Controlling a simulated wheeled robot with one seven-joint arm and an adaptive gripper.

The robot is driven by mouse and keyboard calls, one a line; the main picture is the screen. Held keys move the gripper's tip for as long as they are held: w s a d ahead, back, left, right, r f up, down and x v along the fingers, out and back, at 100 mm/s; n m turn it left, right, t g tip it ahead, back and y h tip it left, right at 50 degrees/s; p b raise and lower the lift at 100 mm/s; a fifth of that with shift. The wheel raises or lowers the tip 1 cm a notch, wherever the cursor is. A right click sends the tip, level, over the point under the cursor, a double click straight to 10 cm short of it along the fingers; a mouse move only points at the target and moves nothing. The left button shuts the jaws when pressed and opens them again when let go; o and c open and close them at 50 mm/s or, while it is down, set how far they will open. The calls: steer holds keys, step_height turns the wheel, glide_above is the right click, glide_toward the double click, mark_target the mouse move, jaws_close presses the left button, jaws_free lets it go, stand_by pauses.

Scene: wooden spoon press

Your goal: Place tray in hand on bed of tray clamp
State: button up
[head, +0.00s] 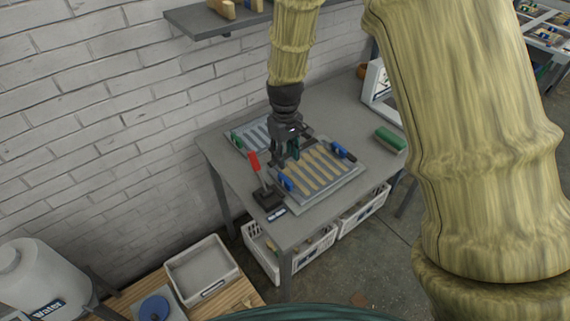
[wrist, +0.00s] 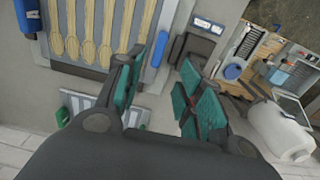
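A tray (head: 340,175) holding several wooden spoons lies flat on the wider grey bed (head: 325,202) of the clamp in the head view. It has a blue grip at each end; the tray also shows at the upper left of the wrist view (wrist: 117,30).
A second tray (head: 252,136) with green grips lies behind on the table (head: 225,160). A green roll-shaped object (head: 390,139) lies at the table's right. White crates (head: 362,211) stand underneath. A brick wall rises close behind, with a shelf (head: 200,24).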

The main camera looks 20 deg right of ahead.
steer(key=shift+r, duration=0.85)
stand_by(0.7)
